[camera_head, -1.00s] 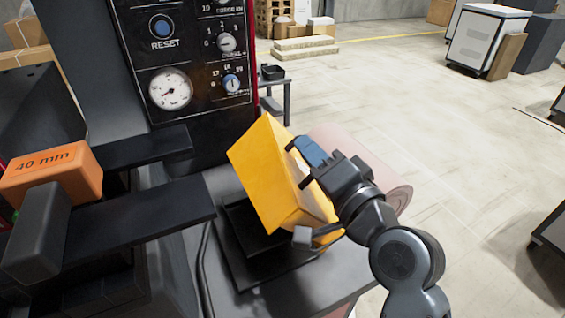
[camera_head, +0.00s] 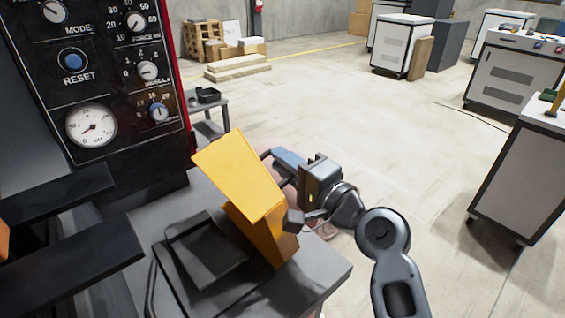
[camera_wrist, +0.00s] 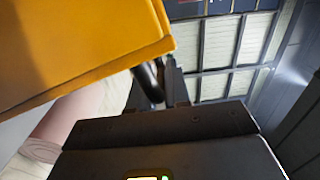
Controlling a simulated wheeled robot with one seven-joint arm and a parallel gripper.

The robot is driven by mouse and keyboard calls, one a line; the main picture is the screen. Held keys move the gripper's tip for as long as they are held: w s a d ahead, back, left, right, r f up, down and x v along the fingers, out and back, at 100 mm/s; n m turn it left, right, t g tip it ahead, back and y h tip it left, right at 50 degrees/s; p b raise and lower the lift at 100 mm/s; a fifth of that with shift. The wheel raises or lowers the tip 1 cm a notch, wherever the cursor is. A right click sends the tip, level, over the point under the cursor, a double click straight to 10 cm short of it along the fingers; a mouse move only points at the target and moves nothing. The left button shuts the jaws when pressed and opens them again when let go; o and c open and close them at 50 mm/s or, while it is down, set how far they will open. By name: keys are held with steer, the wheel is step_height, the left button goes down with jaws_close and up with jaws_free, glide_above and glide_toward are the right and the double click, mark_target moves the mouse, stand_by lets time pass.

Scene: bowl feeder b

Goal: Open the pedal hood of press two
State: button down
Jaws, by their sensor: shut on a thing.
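The yellow pedal hood (camera_head: 240,172) stands tilted up on its right side, with a lower yellow part (camera_head: 264,236) beneath it. The black pedal (camera_head: 205,248) lies uncovered to its left on a dark base plate. My gripper (camera_head: 280,185) is at the right side of the hood, shut on the hood, at what looks like a dark bar or handle. In the wrist view the hood (camera_wrist: 80,45) fills the upper left, and a dark curved bar (camera_wrist: 150,82) shows beside the fingers. The exact contact is partly hidden.
The press control panel (camera_head: 105,65) with knobs and a gauge stands at upper left. Dark arms (camera_head: 70,255) of the press reach in at lower left. A pink roll (camera_wrist: 62,128) lies behind my gripper. White cabinets (camera_head: 510,75) stand at right; the floor between is open.

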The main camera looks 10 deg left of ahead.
steer(key=c, duration=1.2)
jaws_free()
steer(key=shift+o, duration=0.2)
steer(key=v, duration=0.7)
steer(key=shift+s+d+b, duration=0.25)
steer(key=shift+d+b, duration=0.1)
steer(key=shift+b, duration=0.05)
steer(key=shift+d, duration=0.1)
steer(key=v, duration=0.8)
steer(key=shift+s+d, duration=0.3)
